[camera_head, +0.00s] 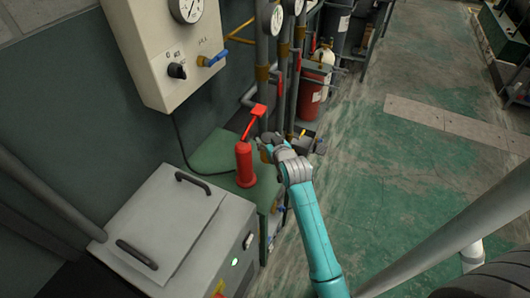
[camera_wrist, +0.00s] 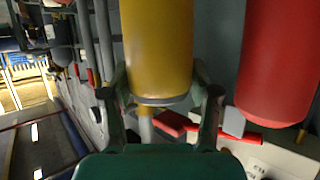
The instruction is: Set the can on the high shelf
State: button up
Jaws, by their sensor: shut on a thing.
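In the wrist view a yellow can (camera_wrist: 157,45) stands between the two fingers of my gripper (camera_wrist: 162,98), which is shut on it. In the head view my gripper (camera_head: 272,145) is just right of a red cylinder (camera_head: 245,166) and above the right edge of the green bench. The can is mostly hidden there by my gripper. The red cylinder also shows in the wrist view (camera_wrist: 280,60), to the right of the can and apart from it. I cannot make out which surface is the high shelf.
The green bench (camera_head: 213,153) stands against the wall, with a grey metal box (camera_head: 165,225) in front. A gauge panel (camera_head: 165,55) hangs above. Vertical pipes (camera_head: 262,60) rise close behind my gripper. A red tank (camera_head: 312,90) stands farther back. The floor (camera_head: 400,170) to the right is open.

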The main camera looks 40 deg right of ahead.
jog(key=shift+w+a+f, duration=0.1)
jog(key=shift+w+f, duration=0.15)
jog(key=shift+f, duration=0.25)
jog(key=shift+w+a+f, duration=0.1)
jog(key=shift+w+f, duration=0.15)
jog(key=shift+f, duration=2.55)
jog(key=shift+w+f, duration=0.15)
jog(key=shift+w, duration=0.05)
jog(key=shift+f, duration=0.15)
jog(key=o, duration=1.3)
jog(key=shift+c, duration=0.2)
jog(key=v, duration=1.2)
